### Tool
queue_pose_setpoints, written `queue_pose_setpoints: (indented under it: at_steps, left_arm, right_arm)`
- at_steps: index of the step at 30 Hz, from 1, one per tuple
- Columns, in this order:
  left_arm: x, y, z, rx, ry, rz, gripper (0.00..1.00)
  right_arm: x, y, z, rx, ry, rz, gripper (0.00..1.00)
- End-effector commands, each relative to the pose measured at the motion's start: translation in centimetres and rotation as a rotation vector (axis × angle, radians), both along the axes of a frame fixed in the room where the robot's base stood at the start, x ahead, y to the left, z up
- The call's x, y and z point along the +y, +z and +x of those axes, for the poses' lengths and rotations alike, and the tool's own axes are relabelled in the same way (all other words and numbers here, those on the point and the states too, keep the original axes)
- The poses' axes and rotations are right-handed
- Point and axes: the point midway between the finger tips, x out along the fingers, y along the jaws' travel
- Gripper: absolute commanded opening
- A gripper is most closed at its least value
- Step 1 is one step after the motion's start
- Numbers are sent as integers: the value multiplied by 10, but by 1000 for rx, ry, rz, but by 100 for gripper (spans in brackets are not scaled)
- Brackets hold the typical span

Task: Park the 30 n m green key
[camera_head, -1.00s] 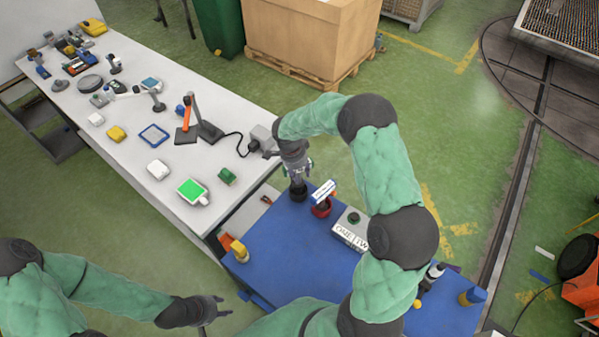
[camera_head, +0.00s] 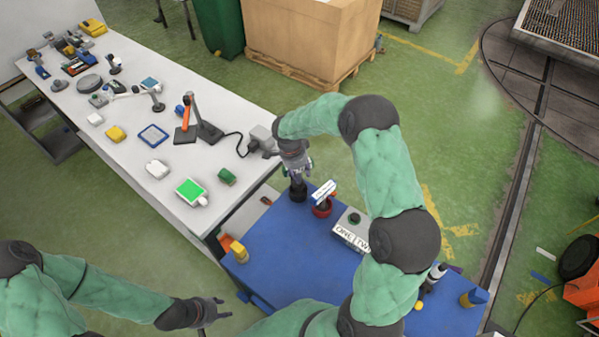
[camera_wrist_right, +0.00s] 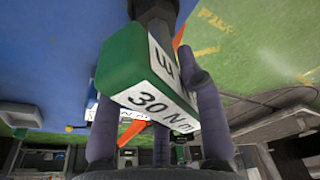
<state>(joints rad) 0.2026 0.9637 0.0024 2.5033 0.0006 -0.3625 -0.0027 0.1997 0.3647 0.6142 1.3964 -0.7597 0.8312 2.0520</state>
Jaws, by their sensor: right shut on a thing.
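The green key (camera_wrist_right: 133,65) has white faces, one reading "30 N m". In the right wrist view it sits between the fingers of my right gripper (camera_wrist_right: 160,130), which is shut on it. A dark round part (camera_wrist_right: 155,12) adjoins the green head at the top of that view. In the head view my right gripper (camera_head: 297,168) points down over a dark round piece (camera_head: 298,190) at the blue table's far-left edge; the key is mostly hidden there. I cannot tell whether the key is seated. My left gripper (camera_head: 212,312) is open and empty left of the blue table.
The blue table (camera_head: 285,255) also holds a red round holder (camera_head: 321,210) with a white label, a grey box (camera_head: 352,230) marked "ONE TW", and a yellow piece (camera_head: 239,251). A white workbench (camera_head: 150,190) with several tools stands left. The middle of the blue table is clear.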

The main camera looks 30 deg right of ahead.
Motion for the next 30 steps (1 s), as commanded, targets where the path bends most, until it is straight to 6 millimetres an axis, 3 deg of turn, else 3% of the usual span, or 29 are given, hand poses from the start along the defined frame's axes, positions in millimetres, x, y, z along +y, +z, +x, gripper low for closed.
queue_pose_setpoints:
  at_steps: [30]
  left_arm:
    - [0,-11,0,0,0,0,40]
  right_arm:
    - [0,-1,0,-1,0,1,0]
